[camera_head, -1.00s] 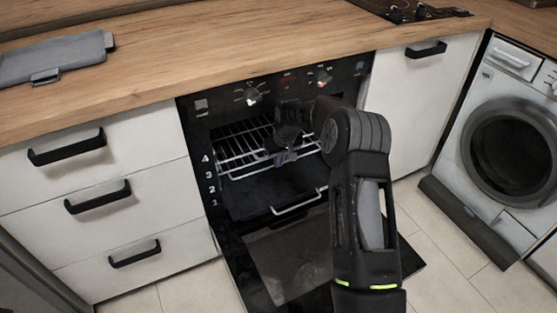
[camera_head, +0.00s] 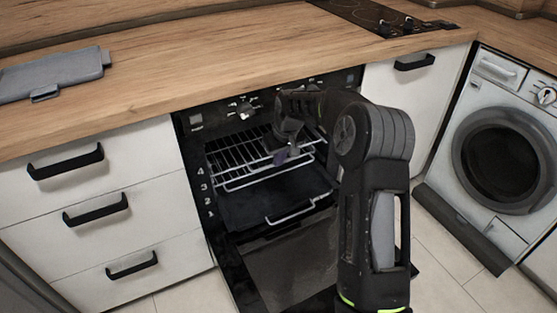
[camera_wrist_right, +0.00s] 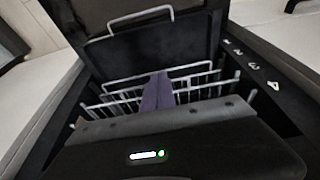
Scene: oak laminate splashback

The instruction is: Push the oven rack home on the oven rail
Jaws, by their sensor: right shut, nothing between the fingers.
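The wire oven rack (camera_head: 238,153) sits in the upper part of the open oven (camera_head: 197,140), beside the numbers 3 and 4. Its front bars stick out a little toward me. My right gripper (camera_head: 281,157) is at the rack's front, with its purple fingers shut and empty. In the right wrist view the fingers (camera_wrist_right: 158,90) reach over the rack's wires (camera_wrist_right: 120,98). I cannot tell whether they touch the rack. The oven rail is hidden behind the rack and oven walls. My left gripper is not in view.
A dark tray with a wire handle (camera_head: 290,216) sits below the rack. The oven door (camera_head: 290,268) hangs open at the bottom. White drawers (camera_head: 90,180) stand left, a washing machine (camera_head: 505,150) right. A grey board (camera_head: 50,75) lies on the worktop.

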